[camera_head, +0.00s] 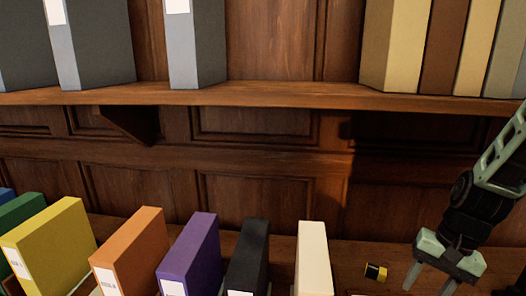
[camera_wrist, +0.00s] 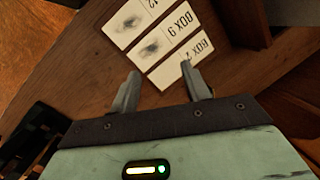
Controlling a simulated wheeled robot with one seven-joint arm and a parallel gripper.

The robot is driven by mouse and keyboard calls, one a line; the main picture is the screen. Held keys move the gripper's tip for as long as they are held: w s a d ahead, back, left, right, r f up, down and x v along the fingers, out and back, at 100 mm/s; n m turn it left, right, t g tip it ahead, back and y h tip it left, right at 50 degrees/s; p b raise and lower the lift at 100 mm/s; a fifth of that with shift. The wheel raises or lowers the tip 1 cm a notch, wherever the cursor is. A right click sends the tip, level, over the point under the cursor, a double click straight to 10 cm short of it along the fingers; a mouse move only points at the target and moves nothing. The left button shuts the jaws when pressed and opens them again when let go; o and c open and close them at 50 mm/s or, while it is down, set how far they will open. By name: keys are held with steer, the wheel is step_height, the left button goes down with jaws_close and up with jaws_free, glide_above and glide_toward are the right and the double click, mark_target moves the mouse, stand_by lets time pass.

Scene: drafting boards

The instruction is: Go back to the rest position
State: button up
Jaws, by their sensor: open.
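My gripper (camera_head: 430,282) is at the lower right in the head view, pointing down over the wooden surface, with its two fingers apart. In the wrist view my gripper (camera_wrist: 166,88) shows two grey fingers spread, with nothing held between them. Beyond the fingertips lie white cards (camera_wrist: 147,45) with printed text such as "BOX 9" and dark smudges. A small black and yellow item (camera_head: 375,272) lies on the surface just left of my gripper in the head view.
A row of coloured binders stands at the lower left and middle, including yellow (camera_head: 50,245), orange (camera_head: 132,250), purple (camera_head: 195,255), black (camera_head: 247,260) and cream (camera_head: 313,258). A wooden shelf (camera_head: 280,95) above holds grey, tan and brown binders. Panelled wall is behind.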

steer(key=s+a+r+n+t+h, duration=0.1)
steer(key=a+r+n+t+h, duration=0.25)
steer(key=r+n, duration=0.4)
steer(key=s+a+r+n+g+y, duration=0.1)
steer(key=s+a+n+g, duration=0.2)
steer(key=s+a+n, duration=0.4)
steer(key=s+a, duration=0.6)
steer(key=a, duration=0.4)
steer(key=shift+a+n, duration=0.2)
steer(key=shift+n, duration=0.15)
